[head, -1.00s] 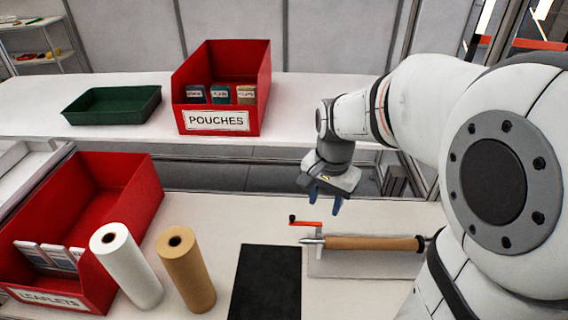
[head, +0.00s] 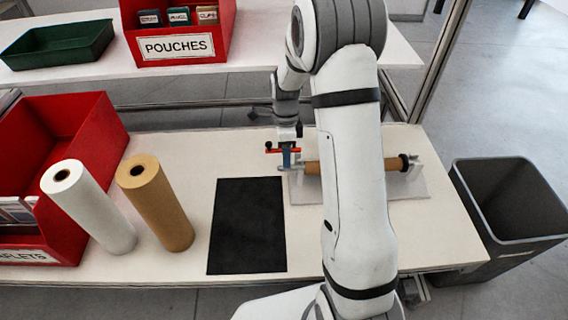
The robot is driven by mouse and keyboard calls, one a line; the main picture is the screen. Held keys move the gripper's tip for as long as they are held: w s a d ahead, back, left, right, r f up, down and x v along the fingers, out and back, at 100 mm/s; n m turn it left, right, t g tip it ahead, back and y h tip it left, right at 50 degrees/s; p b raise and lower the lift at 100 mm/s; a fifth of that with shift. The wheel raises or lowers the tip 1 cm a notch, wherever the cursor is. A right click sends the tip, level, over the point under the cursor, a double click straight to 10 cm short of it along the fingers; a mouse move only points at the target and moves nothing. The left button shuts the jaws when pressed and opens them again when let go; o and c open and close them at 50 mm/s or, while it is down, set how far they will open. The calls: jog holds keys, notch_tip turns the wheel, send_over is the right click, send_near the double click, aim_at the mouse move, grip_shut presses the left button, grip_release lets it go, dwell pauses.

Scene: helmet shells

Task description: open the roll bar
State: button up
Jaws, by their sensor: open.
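The roll bar holder with its grey base plate (head: 408,188) stands at the right of the near table. A brown roll (head: 371,165) lies across it on the bar, partly hidden behind my arm. A red lever (head: 272,150) sits at the bar's left end. My gripper (head: 287,160) is open and points down at the red lever, with its blue fingers at the lever. Whether the fingers touch the lever cannot be told.
A black mat (head: 247,225) lies left of the holder. A white roll (head: 90,207) and a brown roll (head: 156,205) stand upright further left, beside a red leaflets bin (head: 85,130). A red pouches bin (head: 180,47) and green tray (head: 58,44) are behind. A grey waste bin (head: 510,215) stands right.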

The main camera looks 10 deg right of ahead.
jog(key=shift+s+f, duration=0.15)
jog(key=shift+f, duration=0.6)
jog(key=shift+s+f, duration=0.1)
jog(key=shift+f, duration=0.65)
jog(key=shift+c, duration=0.3)
grip_shut()
jog(key=shift+r, duration=0.1)
